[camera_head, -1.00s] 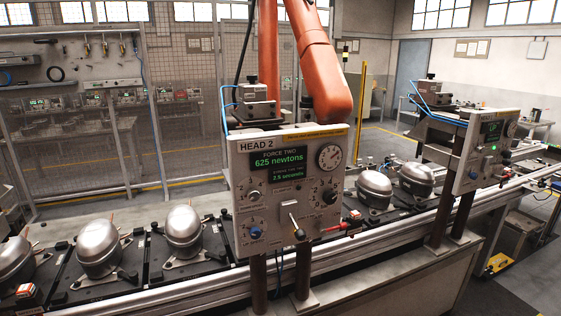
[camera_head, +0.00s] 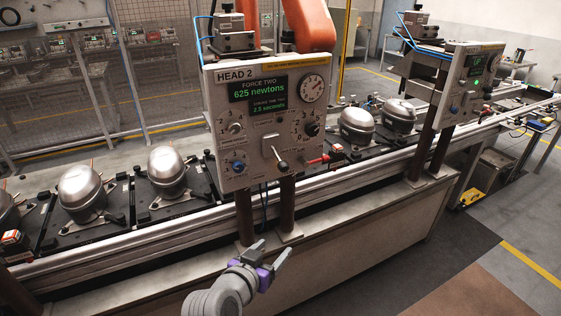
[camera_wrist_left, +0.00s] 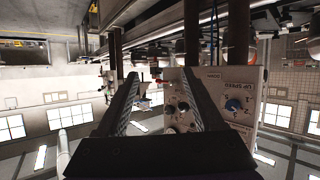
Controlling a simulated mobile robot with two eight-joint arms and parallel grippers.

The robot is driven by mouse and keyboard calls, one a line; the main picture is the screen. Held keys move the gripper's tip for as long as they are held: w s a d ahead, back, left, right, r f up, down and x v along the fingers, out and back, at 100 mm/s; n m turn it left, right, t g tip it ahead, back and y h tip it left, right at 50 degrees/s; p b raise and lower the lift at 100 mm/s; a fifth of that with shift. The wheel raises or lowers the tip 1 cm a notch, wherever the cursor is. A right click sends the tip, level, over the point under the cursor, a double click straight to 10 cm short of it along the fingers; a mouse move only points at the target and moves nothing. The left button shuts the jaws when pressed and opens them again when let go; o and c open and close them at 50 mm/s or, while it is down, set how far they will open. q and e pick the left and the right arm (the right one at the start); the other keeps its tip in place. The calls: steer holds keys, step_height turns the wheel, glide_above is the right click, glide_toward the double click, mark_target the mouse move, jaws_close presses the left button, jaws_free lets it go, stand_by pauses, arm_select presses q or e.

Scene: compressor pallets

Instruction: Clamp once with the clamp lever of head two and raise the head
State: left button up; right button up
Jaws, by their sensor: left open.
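The head two panel (camera_head: 245,110) is a pale control box on two dark posts, with its green display reading "FORCE TWO 625 newtons" and a smaller line of 2.5 seconds. A short lever with a dark knob (camera_head: 283,165) sticks out low on its face. A red-handled lever (camera_head: 318,160) sticks out at its right side. I cannot tell from labels which is the clamp lever. My left gripper (camera_head: 274,251) is open and empty, below and in front of the panel, apart from both levers. The upside-down left wrist view shows its open fingers (camera_wrist_left: 165,100) with panel knobs beyond. My right gripper is out of view.
Silver compressors (camera_head: 167,172) sit on dark pallets along the conveyor (camera_head: 120,244) behind the panel. Another head (camera_head: 470,82) stands farther right. An orange robot arm (camera_head: 309,28) is behind head two. The floor (camera_head: 440,265) at front right is clear.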

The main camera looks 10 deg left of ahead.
mark_target(282, 169)
arm_select(q)
steer(key=w+r+n+t+y, duration=0.1)
steer(key=w+r, duration=0.1)
steer(key=w, duration=0.5)
steer(key=w+r+t+y, duration=0.1)
steer(key=w+r+t, duration=0.1)
steer(key=w, duration=0.5)
steer(key=w+r+n+t+y, duration=0.1)
steer(key=w+r+t, duration=0.1)
steer(key=w+r, duration=0.2)
steer(key=shift+w+a+r+n, duration=0.1)
steer(key=shift+w+r+n, duration=0.05)
steer(key=shift+w, duration=0.55)
steer(key=shift+w+r+n, duration=0.1)
steer(key=shift+w+n, duration=0.05)
steer(key=shift+w, duration=0.55)
jaws_close()
steer(key=shift+r, duration=0.1)
